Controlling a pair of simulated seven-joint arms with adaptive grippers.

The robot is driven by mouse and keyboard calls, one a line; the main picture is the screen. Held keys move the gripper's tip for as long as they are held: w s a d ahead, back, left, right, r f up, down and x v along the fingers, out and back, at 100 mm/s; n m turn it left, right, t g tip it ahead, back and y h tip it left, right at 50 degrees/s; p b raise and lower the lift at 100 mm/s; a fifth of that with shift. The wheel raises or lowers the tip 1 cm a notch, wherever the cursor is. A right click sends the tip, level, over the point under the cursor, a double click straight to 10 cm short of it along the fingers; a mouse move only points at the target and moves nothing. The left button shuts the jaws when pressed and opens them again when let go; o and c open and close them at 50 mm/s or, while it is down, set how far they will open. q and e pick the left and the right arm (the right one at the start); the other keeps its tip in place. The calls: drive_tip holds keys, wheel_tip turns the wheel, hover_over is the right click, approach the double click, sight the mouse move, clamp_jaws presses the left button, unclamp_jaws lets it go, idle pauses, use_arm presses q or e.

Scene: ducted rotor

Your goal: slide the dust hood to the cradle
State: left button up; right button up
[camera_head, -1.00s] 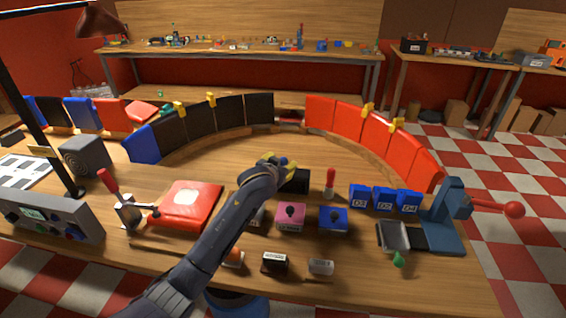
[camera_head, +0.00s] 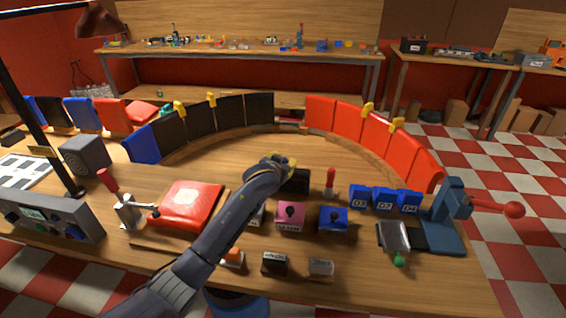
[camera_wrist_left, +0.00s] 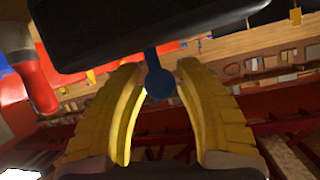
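My left gripper (camera_head: 284,162) reaches over the middle of the bench, at a black box (camera_head: 298,182) that my arm partly hides. In the left wrist view its two yellow fingers (camera_wrist_left: 160,82) are apart, with a dark blue ball knob (camera_wrist_left: 160,84) on a short stalk between them. Narrow gaps seem to show beside the knob. A large dark body (camera_wrist_left: 150,30) fills the top of that view, apparently the black box. I cannot tell for sure which thing is the dust hood or the cradle. My right gripper is not in view.
A red upright handle (camera_head: 330,180) stands right of the black box. Pink (camera_head: 290,216) and blue (camera_head: 333,219) knobbed boxes stand in front. Blue bins (camera_head: 385,199) and a blue lever press (camera_head: 446,215) are right. A red case (camera_head: 188,204) lies left. Curved panels ring clear wood behind.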

use_arm(q)
clamp_jaws()
drive_tip(key=w+a, duration=0.2)
drive_tip(key=a, duration=1.3)
drive_tip(key=w+a, duration=0.3)
drive_tip(key=a, duration=1.2)
drive_tip(key=shift+a, duration=0.1)
drive_tip(key=shift+o, duration=1.2)
unclamp_jaws()
drive_tip(key=shift+s+a, duration=0.1)
drive_tip(key=shift+o, duration=1.3)
